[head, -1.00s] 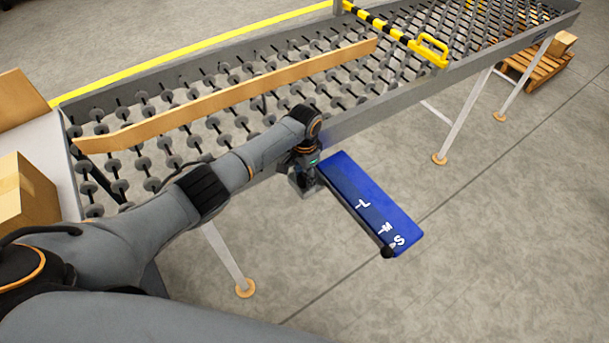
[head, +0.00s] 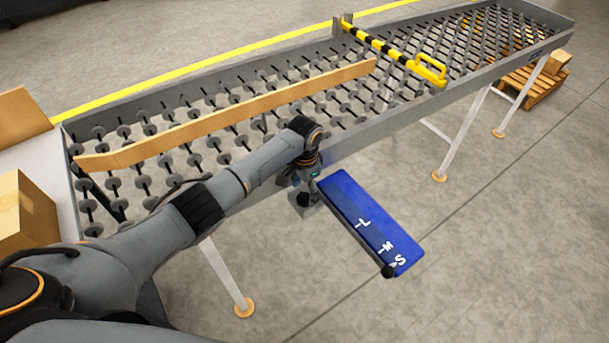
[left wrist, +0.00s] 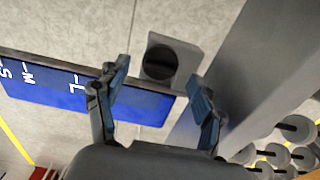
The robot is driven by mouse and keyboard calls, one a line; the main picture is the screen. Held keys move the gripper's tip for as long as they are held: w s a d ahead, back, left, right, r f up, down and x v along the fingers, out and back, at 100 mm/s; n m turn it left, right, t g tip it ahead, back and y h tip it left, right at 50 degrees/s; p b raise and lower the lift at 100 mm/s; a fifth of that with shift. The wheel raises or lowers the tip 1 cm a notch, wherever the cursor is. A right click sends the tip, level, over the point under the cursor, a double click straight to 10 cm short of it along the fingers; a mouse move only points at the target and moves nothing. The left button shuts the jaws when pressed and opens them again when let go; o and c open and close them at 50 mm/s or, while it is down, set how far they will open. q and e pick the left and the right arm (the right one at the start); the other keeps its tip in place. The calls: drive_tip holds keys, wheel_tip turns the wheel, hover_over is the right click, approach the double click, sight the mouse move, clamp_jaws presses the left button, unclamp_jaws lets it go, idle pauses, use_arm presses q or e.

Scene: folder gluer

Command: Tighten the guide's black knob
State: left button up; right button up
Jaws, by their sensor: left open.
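The black knob (head: 302,198) sits on a small grey block at the conveyor's near side, beside the blue L-M-S scale plate (head: 362,215). In the left wrist view the knob (left wrist: 160,62) is a dark round disc on its grey block. My left gripper (head: 304,183) points down over it. In the wrist view the open fingers (left wrist: 155,80) stand either side of the knob's near edge, apart from it, with nothing between them. The wooden guide bar (head: 230,115) lies slantwise over the rollers. My right gripper is not in view.
The roller conveyor's grey side rail (head: 400,115) runs close beside my left gripper. A yellow-black bar (head: 385,48) crosses the far rollers. Cardboard boxes (head: 30,210) stand at left.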

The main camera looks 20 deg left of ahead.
sight(305, 196)
use_arm(q)
wheel_tip(305, 196, up, 9)
drive_tip(key=shift+r, duration=0.2)
idle(0.5)
